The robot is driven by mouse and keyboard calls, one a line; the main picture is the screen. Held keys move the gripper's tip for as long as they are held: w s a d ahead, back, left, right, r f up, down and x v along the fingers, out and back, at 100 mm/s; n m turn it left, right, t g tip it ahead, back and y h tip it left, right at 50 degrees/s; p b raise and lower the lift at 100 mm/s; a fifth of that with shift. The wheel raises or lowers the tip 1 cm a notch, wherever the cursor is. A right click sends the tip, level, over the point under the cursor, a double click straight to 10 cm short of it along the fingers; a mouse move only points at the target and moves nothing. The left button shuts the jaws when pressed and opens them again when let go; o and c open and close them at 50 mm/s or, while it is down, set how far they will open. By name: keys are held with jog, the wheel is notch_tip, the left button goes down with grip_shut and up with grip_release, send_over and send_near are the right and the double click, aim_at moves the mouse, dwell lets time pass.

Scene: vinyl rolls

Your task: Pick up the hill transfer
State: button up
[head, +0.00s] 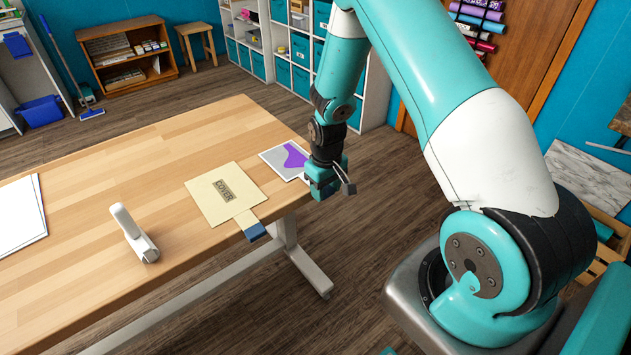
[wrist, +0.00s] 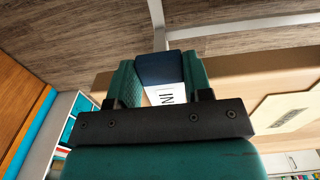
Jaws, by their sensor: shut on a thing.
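The hill transfer (head: 282,158) is a pale sheet with a purple hill shape at the right edge of the wooden table in the head view. My gripper (head: 324,188) is at its right end, by the table edge. In the wrist view my gripper (wrist: 170,85) has its teal fingers shut on the transfer's dark blue tab (wrist: 167,68). A white strip with the letters "IN" (wrist: 167,95) shows between the fingers. The rest of the sheet is hidden there. I cannot tell whether the sheet is clear of the table.
A cream sheet marked COVER (head: 215,205) with its own blue tab (head: 255,232) lies left of the transfer on the table (head: 130,165). A white handled tool (head: 134,233) and white sheets (head: 18,212) are farther left. Open floor lies beyond the table's right edge.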

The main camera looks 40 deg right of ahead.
notch_tip(320, 180, up, 20)
dwell(0.3)
jog(key=o, duration=0.3)
jog(key=c, duration=0.7)
jog(key=shift+f, duration=0.1)
